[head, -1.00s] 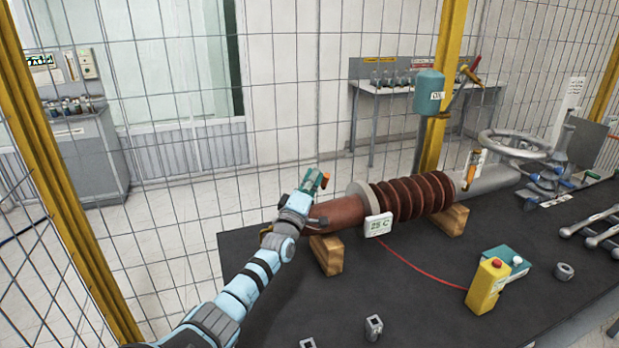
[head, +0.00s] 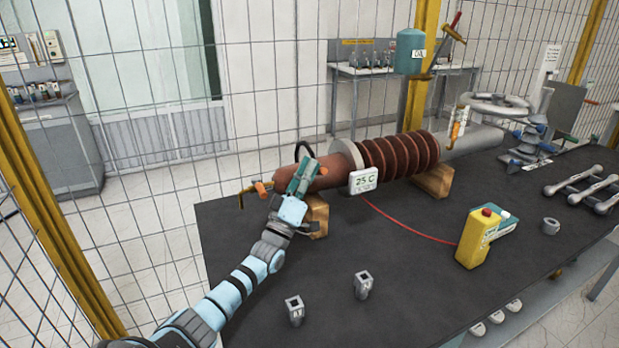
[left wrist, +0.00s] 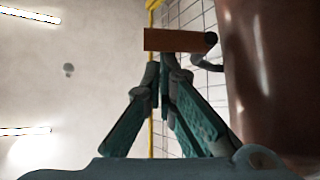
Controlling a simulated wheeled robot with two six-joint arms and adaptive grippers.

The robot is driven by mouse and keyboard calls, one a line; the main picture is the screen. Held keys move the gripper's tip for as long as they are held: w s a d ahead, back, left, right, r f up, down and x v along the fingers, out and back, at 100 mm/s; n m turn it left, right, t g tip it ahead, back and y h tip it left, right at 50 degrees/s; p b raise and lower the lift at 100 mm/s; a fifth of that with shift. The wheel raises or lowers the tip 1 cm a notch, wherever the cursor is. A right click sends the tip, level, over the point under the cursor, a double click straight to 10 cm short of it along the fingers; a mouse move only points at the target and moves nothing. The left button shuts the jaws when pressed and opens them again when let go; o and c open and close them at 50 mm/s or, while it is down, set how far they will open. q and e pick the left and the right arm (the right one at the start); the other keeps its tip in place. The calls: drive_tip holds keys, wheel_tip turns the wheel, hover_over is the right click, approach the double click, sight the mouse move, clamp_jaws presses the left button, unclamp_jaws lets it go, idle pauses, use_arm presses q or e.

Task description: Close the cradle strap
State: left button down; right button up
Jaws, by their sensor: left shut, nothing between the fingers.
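My left gripper (head: 304,168) is shut and empty at the left end of the brown bushing (head: 322,175). A thin black curved strap (head: 303,149) arches up just behind the fingertips. An orange piece (head: 262,188) with a brass hook-like part (head: 245,194) shows left of my gripper. In the left wrist view, an orange-brown block (left wrist: 175,40) with a dark rounded end lies across the shut fingertips (left wrist: 165,60); I cannot tell whether they touch. The bushing (left wrist: 275,70) fills the right side there. The left wooden cradle (head: 318,215) is partly hidden by my arm. My right gripper is not in view.
The right cradle (head: 433,181) has an upright orange-handled latch (head: 457,125). A 25 C display (head: 363,181) with a red cable stands before the bushing. Mesh fencing stands behind.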

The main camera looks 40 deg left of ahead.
use_arm(q)
drive_tip(key=shift+s+d+f+m+h+b, duration=0.25)
drive_tip(key=shift+d+f, duration=0.2)
drive_tip(key=shift+f, duration=0.2)
drive_tip(key=shift+s+d+f+m+h+b, duration=0.1)
drive_tip(key=shift+d+f+m+h, duration=0.15)
drive_tip(key=shift+d+f, duration=0.3)
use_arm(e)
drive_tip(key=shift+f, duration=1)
use_arm(q)
drive_tip(key=shift+a+f, duration=0.1)
drive_tip(key=s+d, duration=0.1)
drive_tip(key=s, duration=1.1)
drive_tip(key=shift+s+d+f, duration=0.4)
drive_tip(key=shift+f, duration=0.05)
